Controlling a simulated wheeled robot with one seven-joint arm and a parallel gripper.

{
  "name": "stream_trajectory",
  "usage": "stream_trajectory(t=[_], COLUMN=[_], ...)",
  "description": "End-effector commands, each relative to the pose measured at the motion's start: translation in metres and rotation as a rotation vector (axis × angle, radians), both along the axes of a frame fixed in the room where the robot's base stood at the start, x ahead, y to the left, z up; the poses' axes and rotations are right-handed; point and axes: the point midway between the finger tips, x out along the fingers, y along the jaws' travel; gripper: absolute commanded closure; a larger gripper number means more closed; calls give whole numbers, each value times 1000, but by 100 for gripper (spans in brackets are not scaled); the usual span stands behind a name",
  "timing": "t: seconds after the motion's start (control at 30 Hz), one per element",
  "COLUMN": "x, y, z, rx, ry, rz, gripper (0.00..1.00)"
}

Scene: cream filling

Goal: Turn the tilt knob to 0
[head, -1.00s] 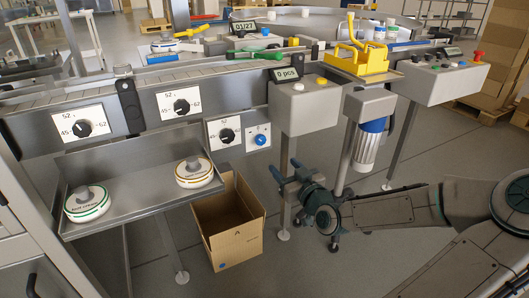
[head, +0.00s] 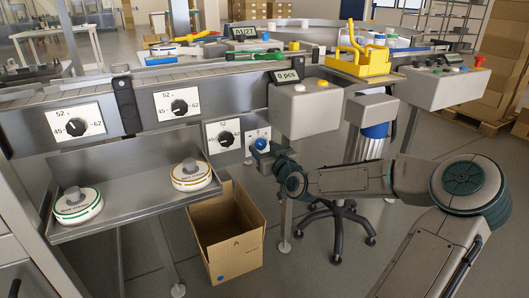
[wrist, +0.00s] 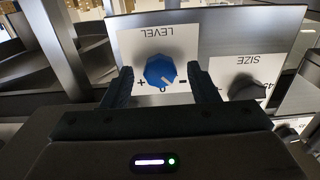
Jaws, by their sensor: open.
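The blue knob (head: 260,144) sits on a small white panel at the right end of the row of dials in the head view. In the wrist view the blue knob (wrist: 160,70) is upside down on a panel marked LEVEL, with +, 0 and − around it; I see no tilt label. Its pointer seems to face near the 0, but its exact angle is hard to tell. My gripper (head: 272,157) is just in front of the knob, open. In the wrist view its fingers (wrist: 160,77) stand on either side of the knob, with gaps showing.
A black SIZE dial (wrist: 246,86) is close beside the right finger in the wrist view. A grey box with a counter (head: 304,108) juts out above right of my gripper. An open carton (head: 238,258) stands below on the floor. A tray (head: 130,212) holds two round pieces.

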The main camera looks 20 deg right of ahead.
Motion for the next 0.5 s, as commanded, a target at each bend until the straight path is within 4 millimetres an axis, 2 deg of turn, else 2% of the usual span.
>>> stream_trajectory(t=[0.3, 0.47, 0.5], x=[2, 2, 2], y=[0, 0, 0], z=[0, 0, 0], rx=[0, 0, 0], ry=[0, 0, 0], rz=[0, 0, 0], gripper=[46, 91, 91])
